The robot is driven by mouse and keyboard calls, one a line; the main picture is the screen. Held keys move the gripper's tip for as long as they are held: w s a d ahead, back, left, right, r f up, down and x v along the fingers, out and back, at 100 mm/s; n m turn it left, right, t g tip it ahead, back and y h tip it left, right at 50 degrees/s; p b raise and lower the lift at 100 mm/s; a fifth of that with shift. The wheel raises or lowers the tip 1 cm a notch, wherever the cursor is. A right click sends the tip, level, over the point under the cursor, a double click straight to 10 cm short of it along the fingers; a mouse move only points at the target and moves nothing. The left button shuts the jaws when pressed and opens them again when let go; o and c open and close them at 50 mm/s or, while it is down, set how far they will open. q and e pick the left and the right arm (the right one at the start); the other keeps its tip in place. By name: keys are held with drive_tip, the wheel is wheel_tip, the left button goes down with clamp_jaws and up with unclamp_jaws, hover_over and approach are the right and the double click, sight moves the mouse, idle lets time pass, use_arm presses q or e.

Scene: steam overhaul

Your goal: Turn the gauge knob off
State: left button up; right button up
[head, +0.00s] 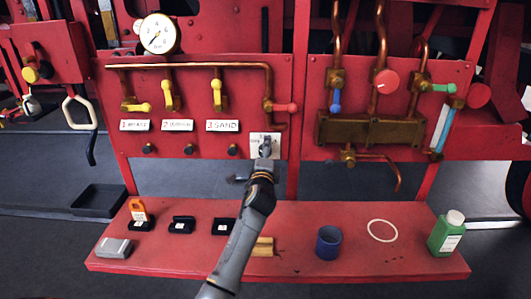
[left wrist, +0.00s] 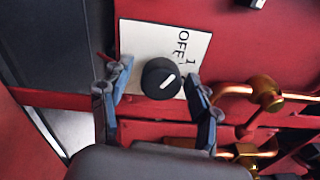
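The gauge knob (left wrist: 161,79) is round and black with a short white line pointing to the upper right in the left wrist view. It sits on a white label plate (left wrist: 148,38) printed "OFF" and "1". The plate also shows on the red panel in the head view (head: 254,139), with the knob mostly hidden there by my left gripper (head: 265,147). In the left wrist view my left gripper (left wrist: 155,90) is open, one finger on each side of the knob. A gap shows at the left finger; contact at the right finger cannot be told. My right gripper is out of view.
A copper pipe (left wrist: 235,90) and valve lie close to the right finger in the wrist view. A red-handled valve (head: 281,107) sits above the plate. A red shelf (head: 180,258) below holds a blue cup (head: 328,242) and a green bottle (head: 446,232).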

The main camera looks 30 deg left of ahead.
use_arm(q)
drive_tip(key=shift+s, duration=0.1)
drive_tip(key=v, duration=1.2)
